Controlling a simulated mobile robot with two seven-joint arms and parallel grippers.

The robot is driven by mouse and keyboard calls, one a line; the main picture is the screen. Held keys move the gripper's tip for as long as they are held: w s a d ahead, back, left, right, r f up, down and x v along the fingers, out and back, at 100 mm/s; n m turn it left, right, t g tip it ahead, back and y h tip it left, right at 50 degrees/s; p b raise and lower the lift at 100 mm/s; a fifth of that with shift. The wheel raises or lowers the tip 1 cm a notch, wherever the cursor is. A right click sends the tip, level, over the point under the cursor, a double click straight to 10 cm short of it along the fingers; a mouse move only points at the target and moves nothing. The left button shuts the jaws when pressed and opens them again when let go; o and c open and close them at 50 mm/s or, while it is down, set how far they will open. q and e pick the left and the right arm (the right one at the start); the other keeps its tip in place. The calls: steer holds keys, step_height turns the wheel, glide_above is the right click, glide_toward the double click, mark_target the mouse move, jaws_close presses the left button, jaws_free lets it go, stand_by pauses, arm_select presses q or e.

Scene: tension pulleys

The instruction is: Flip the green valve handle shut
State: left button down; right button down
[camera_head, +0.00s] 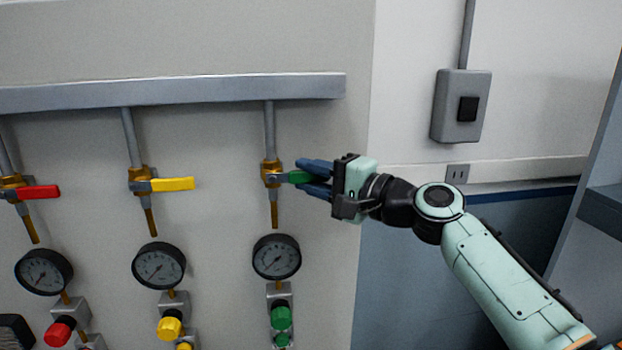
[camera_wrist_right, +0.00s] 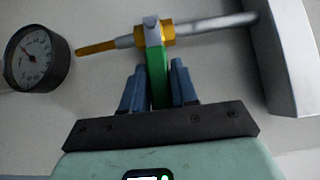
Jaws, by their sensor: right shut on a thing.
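The green valve handle (camera_head: 299,177) sticks out to the right from its brass valve (camera_head: 270,172) on a vertical pipe, across the pipe's line. My right gripper (camera_head: 314,180) has come in from the right and its blue fingers are on either side of the handle. In the right wrist view the green handle (camera_wrist_right: 157,76) runs between the two blue fingers (camera_wrist_right: 159,86), which are shut on it. The handle's outer end is hidden by the gripper. My left gripper is not in view.
A yellow handle (camera_head: 173,184) and a red handle (camera_head: 38,192) sit on valves to the left, both sideways. A gauge (camera_head: 276,257) and green knob (camera_head: 281,318) are below the green valve. A grey rail (camera_head: 180,92) runs above. A switch box (camera_head: 460,106) is at right.

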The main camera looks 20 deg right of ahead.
steer(key=c, duration=1)
jaws_free()
steer(key=shift+f, duration=0.1)
steer(key=shift+o, duration=0.2)
steer(key=shift+s+d, duration=0.3)
steer(key=shift+s, duration=0.1)
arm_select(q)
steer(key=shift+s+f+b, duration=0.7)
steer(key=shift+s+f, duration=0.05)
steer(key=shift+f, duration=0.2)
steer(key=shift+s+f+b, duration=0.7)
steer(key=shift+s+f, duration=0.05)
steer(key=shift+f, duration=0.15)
arm_select(e)
steer(key=v, duration=1.2)
steer(key=shift+d, duration=0.2)
steer(key=shift+s, duration=0.1)
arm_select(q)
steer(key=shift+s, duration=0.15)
